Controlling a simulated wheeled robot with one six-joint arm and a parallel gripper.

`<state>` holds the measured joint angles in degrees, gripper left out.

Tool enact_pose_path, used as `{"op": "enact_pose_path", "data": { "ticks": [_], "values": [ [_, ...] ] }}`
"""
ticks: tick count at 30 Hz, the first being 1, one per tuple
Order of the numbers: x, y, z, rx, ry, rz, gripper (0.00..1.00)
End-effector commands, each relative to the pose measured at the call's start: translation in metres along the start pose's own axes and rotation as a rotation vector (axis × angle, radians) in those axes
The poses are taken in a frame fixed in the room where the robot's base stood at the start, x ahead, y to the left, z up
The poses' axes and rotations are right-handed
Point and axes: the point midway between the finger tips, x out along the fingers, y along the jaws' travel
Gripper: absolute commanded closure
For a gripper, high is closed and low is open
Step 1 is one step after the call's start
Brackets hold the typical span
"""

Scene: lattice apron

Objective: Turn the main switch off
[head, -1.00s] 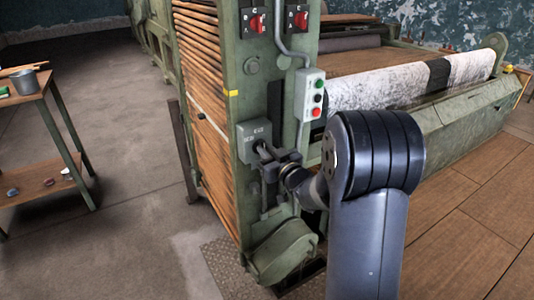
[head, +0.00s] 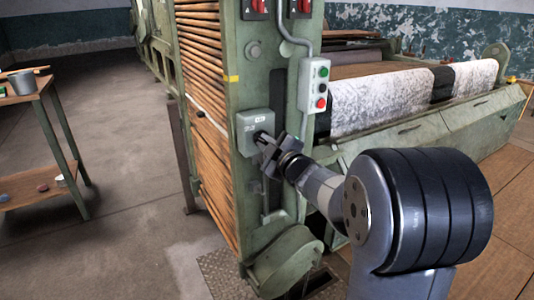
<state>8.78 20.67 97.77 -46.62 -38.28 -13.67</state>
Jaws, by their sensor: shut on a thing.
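The main switch is a grey box (head: 247,122) on the green machine post, with small lettering on its face. Its dark handle (head: 260,136) sticks out from the lower front of the box. My gripper (head: 268,144) is at the box front, shut on the handle and tilted. The jaws hide most of the handle, so its exact angle is hard to tell.
A push-button box (head: 315,85) with green, white and red buttons hangs close above right of my gripper. Two red switches (head: 254,8) sit higher up. A fabric roll (head: 385,98) lies at right. A cart (head: 35,185) stands at left, with open floor between.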

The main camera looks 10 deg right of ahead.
Motion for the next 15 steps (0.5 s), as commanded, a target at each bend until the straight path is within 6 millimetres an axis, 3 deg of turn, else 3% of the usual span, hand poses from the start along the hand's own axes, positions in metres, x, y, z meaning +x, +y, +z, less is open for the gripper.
{"op": "enact_pose_path", "data": {
  "ticks": [15],
  "values": [
    [-0.0001,-0.0075,0.0029,-0.45,0.0,0.0,1.0]
  ]
}}
